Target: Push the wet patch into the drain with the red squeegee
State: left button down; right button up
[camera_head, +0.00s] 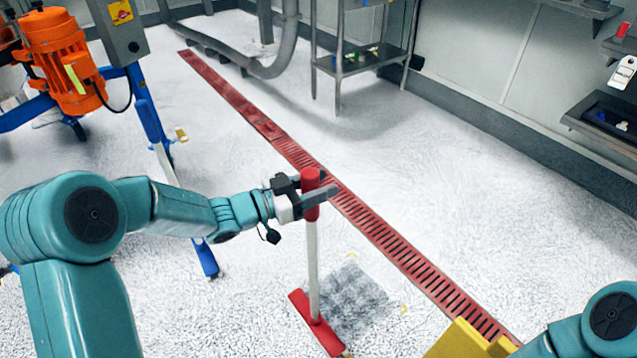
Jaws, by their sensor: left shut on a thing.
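My left gripper (308,197) is shut on the red grip at the top of the squeegee. The red squeegee (313,270) stands nearly upright, with a pale pole and a red head at the floor. The grey wet patch (352,302) lies just right of the squeegee head, between it and the drain. The red slotted drain (393,244) runs diagonally across the floor from upper left to lower right, beyond the patch. Of my right arm only a teal part shows at the lower right corner; its gripper is not visible.
A metal shelf rack (366,62) stands at the back. A yellow object (468,341) is at the bottom edge. White floor right of the drain is clear.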

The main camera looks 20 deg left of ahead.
pick_arm(q)
jog(key=shift+f+b, duration=0.45)
dwell(0.5)
jog(key=w+a+p+x, duration=0.1)
jog(key=x, duration=1.2)
jog(key=w+a+p+x, duration=0.2)
jog(key=x, duration=1.2)
jog(key=shift+w+d+f, duration=0.15)
jog(key=shift+w+d, duration=0.1)
jog(key=shift+w, duration=0.1)
dwell(1.8)
